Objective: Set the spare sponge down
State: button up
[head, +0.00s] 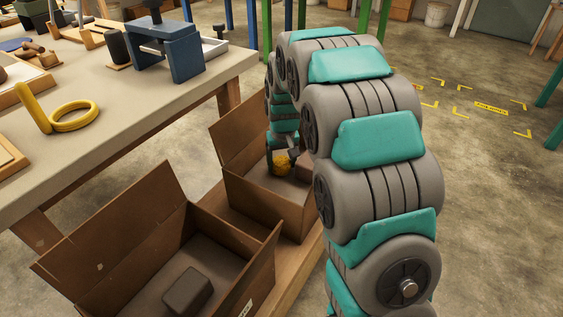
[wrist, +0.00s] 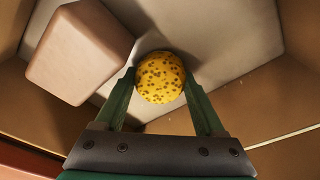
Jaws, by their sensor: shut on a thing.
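The yellow, dark-speckled sponge (wrist: 160,77) looks round and sits between the two green fingers of my gripper (wrist: 159,84) in the wrist view. My gripper is shut on it. In the head view the yellow sponge (head: 282,162) shows inside the far open cardboard box (head: 262,201), at the end of my arm. Whether the sponge touches the box floor is hard to tell. A brownish block (wrist: 78,50) lies to the left of the sponge in the wrist view, inside the same box.
A nearer open cardboard box (head: 250,284) holds a dark brown block (head: 187,291). A workbench (head: 150,95) stands on the left, with a yellow ring-shaped thing (head: 75,116) and a blue vise-like tool (head: 170,50). Open concrete floor lies to the right.

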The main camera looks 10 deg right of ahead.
aim_at(283, 165)
jog(key=shift+f, duration=0.15)
jog(key=o, duration=0.9)
notch_tip(283, 165, up, 12)
jog(key=s+b, duration=0.1)
jog(key=shift+s, duration=0.4)
